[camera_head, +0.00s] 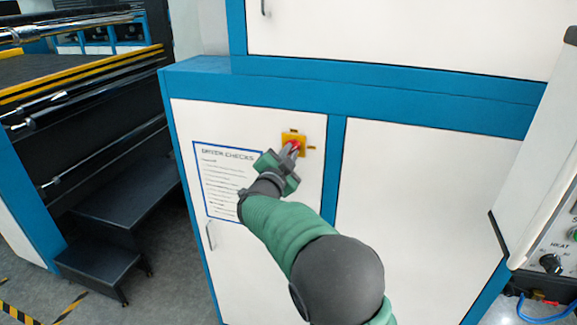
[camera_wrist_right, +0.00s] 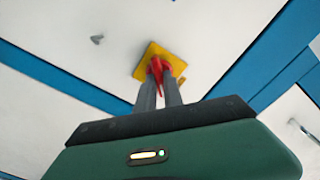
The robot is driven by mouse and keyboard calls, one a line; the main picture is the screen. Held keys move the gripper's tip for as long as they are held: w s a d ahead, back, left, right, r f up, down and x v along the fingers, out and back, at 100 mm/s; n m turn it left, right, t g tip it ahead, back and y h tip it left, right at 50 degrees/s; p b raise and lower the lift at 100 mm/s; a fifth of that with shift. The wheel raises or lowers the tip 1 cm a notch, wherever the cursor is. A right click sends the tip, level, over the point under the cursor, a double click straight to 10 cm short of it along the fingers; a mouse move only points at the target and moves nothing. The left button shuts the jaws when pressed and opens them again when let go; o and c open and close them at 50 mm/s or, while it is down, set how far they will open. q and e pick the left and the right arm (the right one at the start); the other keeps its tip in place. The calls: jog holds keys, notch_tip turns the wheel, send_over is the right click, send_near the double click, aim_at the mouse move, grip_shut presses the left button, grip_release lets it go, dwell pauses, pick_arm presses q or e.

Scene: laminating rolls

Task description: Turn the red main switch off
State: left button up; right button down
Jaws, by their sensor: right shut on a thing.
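The red main switch (camera_head: 295,144) sits on a yellow plate (camera_head: 303,138) on the white cabinet door. My right gripper (camera_head: 293,150) reaches up to it and covers part of the red handle. In the right wrist view the red switch (camera_wrist_right: 157,72) shows between the two grey fingers of my right gripper (camera_wrist_right: 160,85), which are shut on its handle. The yellow plate (camera_wrist_right: 150,56) appears turned in that view, behind the fingertips. The handle's exact angle is partly hidden by the fingers. My left gripper is not in view.
A driver checks sheet (camera_head: 222,180) is on the same door, left of the switch, with a door handle (camera_head: 210,235) below. A control box (camera_head: 545,200) juts out at the right. Black steps (camera_head: 120,225) stand at the left.

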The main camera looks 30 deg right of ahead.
jog(key=shift+s+f+m+b, duration=0.1)
jog(key=shift+f+m+b, duration=0.1)
jog(key=shift+m+b, duration=1.3)
jog(key=shift+w+f+m+b, duration=0.1)
jog(key=shift+f+m+b, duration=0.05)
jog(key=shift+m+b, duration=1.35)
jog(key=shift+s+f+m+b, duration=0.1)
jog(key=shift+f+m+b, duration=0.1)
jog(key=shift+m+b, duration=1.3)
jog(key=c, duration=1.5)
grip_release()
jog(key=shift+o, duration=0.2)
jog(key=shift+s+r, duration=0.1)
jog(key=shift+r, duration=0.1)
